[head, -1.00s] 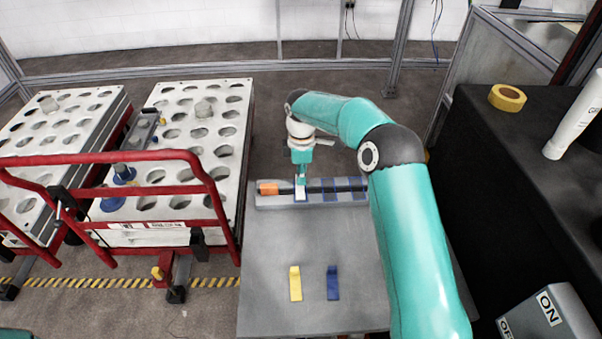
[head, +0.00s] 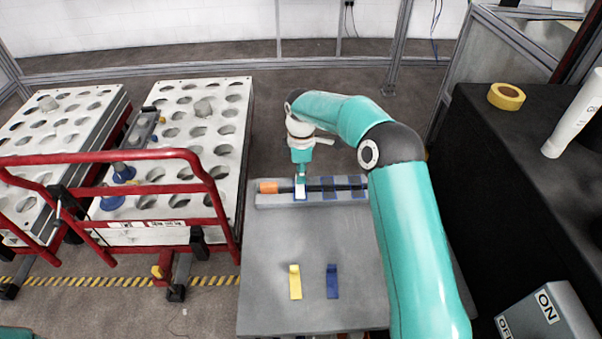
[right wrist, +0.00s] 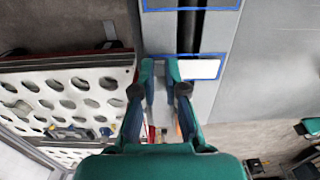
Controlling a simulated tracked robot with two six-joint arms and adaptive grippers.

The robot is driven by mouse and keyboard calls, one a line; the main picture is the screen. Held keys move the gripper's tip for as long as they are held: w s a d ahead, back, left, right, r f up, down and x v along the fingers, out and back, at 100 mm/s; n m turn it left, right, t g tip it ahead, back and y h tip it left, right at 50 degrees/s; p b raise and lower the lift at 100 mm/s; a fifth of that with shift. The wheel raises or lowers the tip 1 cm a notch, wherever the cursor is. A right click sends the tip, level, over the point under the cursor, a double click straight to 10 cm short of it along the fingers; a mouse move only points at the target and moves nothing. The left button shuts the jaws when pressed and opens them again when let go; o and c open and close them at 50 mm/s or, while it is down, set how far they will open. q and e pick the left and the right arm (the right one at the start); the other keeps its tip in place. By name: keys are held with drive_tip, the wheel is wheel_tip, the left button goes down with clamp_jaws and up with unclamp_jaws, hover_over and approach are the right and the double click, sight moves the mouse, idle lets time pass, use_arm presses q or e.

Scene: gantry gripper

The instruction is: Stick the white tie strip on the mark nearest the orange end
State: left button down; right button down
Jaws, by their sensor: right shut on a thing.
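The white tie strip (head: 300,191) is at the left part of the dark cable (head: 315,188), over the blue-outlined mark nearest the orange end (head: 268,187). My right gripper (head: 300,178) is shut on the strip from above. In the right wrist view the gripper fingertips (right wrist: 160,72) are at the strip's left side, and the strip (right wrist: 200,68) sits within a blue outline. I cannot tell if it touches the cable fully. Further blue-outlined marks (head: 329,196) lie to the right along the grey holder (head: 265,201). My left gripper is not in view.
A yellow strip (head: 295,282) and a blue strip (head: 332,282) stand on the grey table (head: 265,260), with free surface around them. A red rail (head: 100,158) and white perforated racks (head: 215,150) stand left. A black bench (head: 500,150) with yellow tape (head: 506,96) is right.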

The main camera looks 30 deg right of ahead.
drive_tip(key=shift+f, duration=0.2)
drive_tip(key=c, duration=1.1)
unclamp_jaws()
drive_tip(key=shift+c, duration=0.2)
drive_tip(key=shift+o, duration=0.3)
drive_tip(key=o, duration=0.4)
drive_tip(key=shift+r, duration=0.15)
drive_tip(key=shift+r+p, duration=2.8)
drive_tip(key=shift+r, duration=0.6)
